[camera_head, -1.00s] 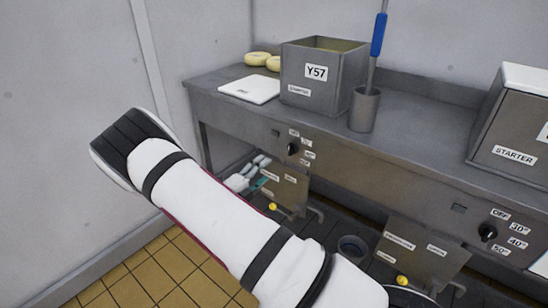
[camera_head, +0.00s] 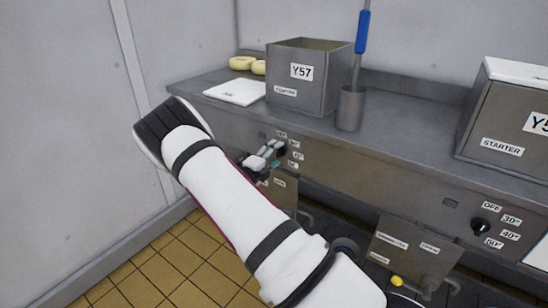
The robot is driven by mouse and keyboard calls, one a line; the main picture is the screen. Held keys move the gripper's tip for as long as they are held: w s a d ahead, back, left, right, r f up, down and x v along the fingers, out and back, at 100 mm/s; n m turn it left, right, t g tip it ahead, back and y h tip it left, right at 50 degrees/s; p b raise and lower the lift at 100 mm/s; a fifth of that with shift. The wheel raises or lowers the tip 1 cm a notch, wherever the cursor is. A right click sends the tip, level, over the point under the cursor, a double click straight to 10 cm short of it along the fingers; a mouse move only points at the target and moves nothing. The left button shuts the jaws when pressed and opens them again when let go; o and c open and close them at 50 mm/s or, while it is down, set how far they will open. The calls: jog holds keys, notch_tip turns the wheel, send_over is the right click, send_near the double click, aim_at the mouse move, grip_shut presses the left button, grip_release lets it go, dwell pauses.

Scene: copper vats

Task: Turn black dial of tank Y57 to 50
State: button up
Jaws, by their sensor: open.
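The metal tank marked Y57 (camera_head: 307,79) stands on the counter at the upper middle. Temperature labels (camera_head: 296,155) for its dial show on the counter front below it. The black dial itself is mostly hidden by my gripper, and its setting cannot be read. My gripper (camera_head: 275,150) is open, with its fingers at the dial's place, just left of the labels. I cannot tell whether the fingers touch the dial or surround it.
A second tank marked STARTER (camera_head: 505,125) stands at the right, with its own black dial (camera_head: 480,224) below. A metal cup (camera_head: 350,109) holds a blue-handled tool (camera_head: 362,33). A white board (camera_head: 236,92) and pale round pieces (camera_head: 242,63) lie left of Y57.

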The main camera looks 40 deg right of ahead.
jog(key=c, duration=1.2)
